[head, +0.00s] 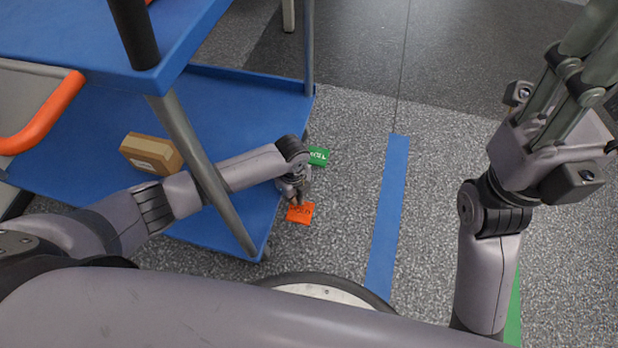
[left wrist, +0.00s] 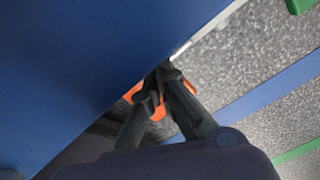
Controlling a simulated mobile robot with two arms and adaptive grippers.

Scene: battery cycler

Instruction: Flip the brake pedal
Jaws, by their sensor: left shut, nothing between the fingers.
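The orange pedal (head: 300,213) sticks out low at the right edge of the blue cart, near the floor, with dark lettering on it. A green pedal (head: 318,156) with lettering sticks out farther back on the same side. My left gripper (head: 296,197) is shut and empty, reaching down right beside the orange pedal. In the left wrist view its fingertips (left wrist: 165,75) come together in front of the orange pedal (left wrist: 133,94), hiding part of it; contact cannot be told. My right gripper (head: 597,45) is raised at the upper right, its fingertips cut off by the frame.
The blue cart (head: 245,88) has a lower shelf, grey posts and an orange handle (head: 40,115). A cardboard box (head: 151,153) sits on the lower shelf. A grey post (head: 200,165) stands close to my left arm. Speckled floor with a blue stripe (head: 388,210) lies clear to the right.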

